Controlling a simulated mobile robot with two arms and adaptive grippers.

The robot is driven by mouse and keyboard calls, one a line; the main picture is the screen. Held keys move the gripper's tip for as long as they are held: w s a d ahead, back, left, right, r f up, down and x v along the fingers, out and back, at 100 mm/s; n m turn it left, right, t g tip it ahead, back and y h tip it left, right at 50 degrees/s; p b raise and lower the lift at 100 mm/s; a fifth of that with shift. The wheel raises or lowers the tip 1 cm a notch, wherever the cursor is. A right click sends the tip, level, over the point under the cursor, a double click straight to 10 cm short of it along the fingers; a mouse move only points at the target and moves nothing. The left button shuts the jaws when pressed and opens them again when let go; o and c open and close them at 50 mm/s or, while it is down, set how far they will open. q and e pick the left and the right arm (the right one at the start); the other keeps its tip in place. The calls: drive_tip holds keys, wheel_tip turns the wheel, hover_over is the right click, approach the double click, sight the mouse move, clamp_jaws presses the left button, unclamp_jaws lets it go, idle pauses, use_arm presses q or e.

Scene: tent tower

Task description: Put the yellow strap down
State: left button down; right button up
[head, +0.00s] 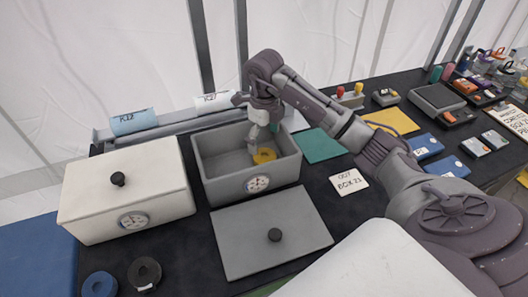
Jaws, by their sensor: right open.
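The yellow strap (264,156), a small yellow roll, is inside the open grey box (222,178), near its middle. My right gripper (254,146) points down into this box, just left of and above the strap. It is open. Whether its fingertips touch the strap is too small to tell. My left gripper is not in view.
The box's grey lid (260,250) lies on the table in front. A closed white box (90,205) stands to the left. Blue (99,285) and black (144,274) rolls lie at the front left. A green mat (320,145) and a "BOX 22" card (348,183) lie to the right.

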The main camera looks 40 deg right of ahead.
sight(264, 155)
wheel_tip(264, 155, up, 6)
